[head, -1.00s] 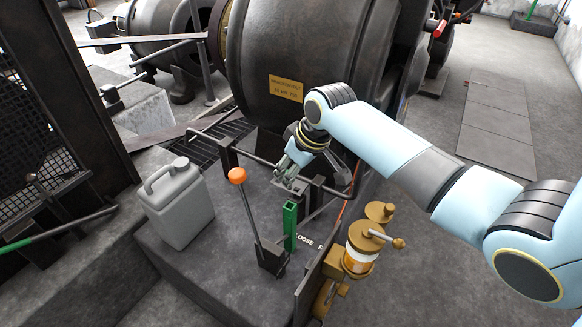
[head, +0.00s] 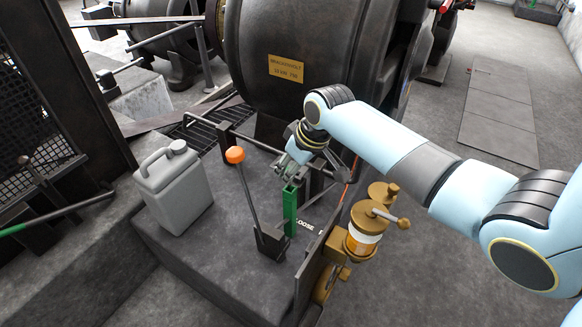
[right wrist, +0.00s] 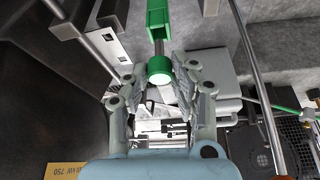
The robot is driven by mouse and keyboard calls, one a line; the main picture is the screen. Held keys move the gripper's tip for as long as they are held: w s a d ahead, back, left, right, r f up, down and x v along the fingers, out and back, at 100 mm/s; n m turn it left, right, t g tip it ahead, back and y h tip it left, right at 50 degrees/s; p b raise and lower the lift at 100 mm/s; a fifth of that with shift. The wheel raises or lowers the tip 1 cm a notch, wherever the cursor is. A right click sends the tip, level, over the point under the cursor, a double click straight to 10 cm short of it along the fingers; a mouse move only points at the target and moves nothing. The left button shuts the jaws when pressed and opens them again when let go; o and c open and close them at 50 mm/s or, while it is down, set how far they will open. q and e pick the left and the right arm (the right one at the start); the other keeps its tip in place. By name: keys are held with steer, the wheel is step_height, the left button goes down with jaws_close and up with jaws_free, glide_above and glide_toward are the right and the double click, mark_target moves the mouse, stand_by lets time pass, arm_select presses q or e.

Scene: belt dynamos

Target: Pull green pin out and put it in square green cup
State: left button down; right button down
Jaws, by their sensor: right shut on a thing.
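The green pin (right wrist: 160,70) shows in the right wrist view as a round green head with a grey shaft. My right gripper (right wrist: 165,86) is shut on it, with a finger on either side of the head. The square green cup (head: 290,212) stands upright on the dark plinth. It also shows in the right wrist view (right wrist: 157,18), just beyond the pin. In the head view my right gripper (head: 293,172) is close above and behind the cup's top, and the pin cannot be made out there. My left gripper is not in view.
An orange-knobbed lever (head: 235,156) stands left of the cup. A grey jerrycan (head: 176,190) is farther left. A brass oiler (head: 364,236) is on the right. Black rails (head: 250,141) run behind, before the big dark machine (head: 290,50).

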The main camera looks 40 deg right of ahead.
mark_target(291, 186)
steer(key=shift+p, duration=0.55)
stand_by(0.6)
stand_by(0.8)
steer(key=shift+p, duration=0.5)
steer(key=shift+f+b, duration=1.15)
steer(key=shift+f, duration=0.85)
steer(key=c, duration=1)
jaws_free()
steer(key=v, duration=1.2)
